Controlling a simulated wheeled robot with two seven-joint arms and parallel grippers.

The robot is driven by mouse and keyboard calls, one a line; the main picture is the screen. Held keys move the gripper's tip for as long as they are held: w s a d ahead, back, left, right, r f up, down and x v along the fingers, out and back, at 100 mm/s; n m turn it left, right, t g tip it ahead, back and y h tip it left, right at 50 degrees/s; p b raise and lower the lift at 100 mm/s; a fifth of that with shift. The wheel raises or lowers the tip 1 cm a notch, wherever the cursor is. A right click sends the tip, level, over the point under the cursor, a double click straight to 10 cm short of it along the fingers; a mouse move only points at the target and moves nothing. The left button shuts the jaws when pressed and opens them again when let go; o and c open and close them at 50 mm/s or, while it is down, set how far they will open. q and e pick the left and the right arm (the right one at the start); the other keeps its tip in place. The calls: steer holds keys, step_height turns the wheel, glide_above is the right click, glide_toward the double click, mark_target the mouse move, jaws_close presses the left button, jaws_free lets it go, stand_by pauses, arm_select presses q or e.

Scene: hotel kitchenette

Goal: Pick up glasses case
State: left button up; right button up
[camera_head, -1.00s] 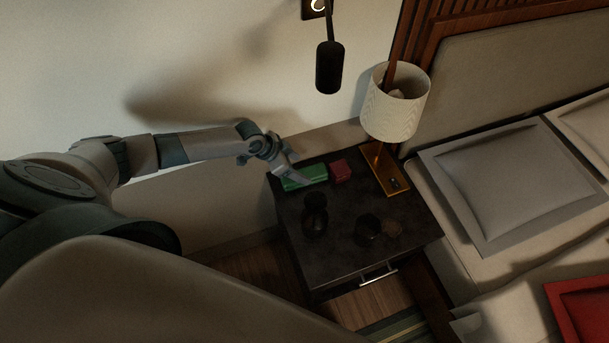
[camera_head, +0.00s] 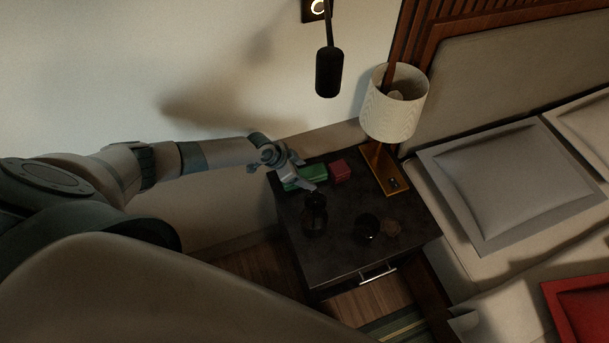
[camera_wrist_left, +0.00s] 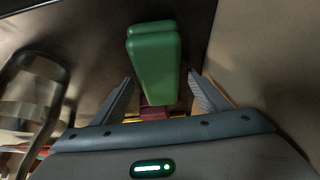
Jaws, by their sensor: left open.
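The green glasses case (camera_head: 313,172) lies on the dark nightstand, close to its back left edge by the wall. My left gripper (camera_head: 303,181) is open at the case and hides part of it. In the left wrist view the green case (camera_wrist_left: 153,62) shows between the two spread fingers of my left gripper (camera_wrist_left: 161,85), with visible gaps on both sides. I cannot tell how far the fingers are above the nightstand top. My right gripper is not in view.
On the nightstand (camera_head: 335,257), a small red box (camera_head: 340,170) sits right of the case. A dark vessel (camera_head: 315,214) stands in front of it. A dark cup (camera_head: 367,228) and a brown round item (camera_head: 391,229) sit further right. A lamp (camera_head: 394,105) stands at the back right.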

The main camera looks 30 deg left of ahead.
arm_select(q)
steer(key=shift+w+f, duration=0.1)
steer(key=shift+f, duration=0.1)
steer(key=shift+c, duration=0.6)
steer(key=c, duration=1.1)
steer(key=shift+r, duration=0.1)
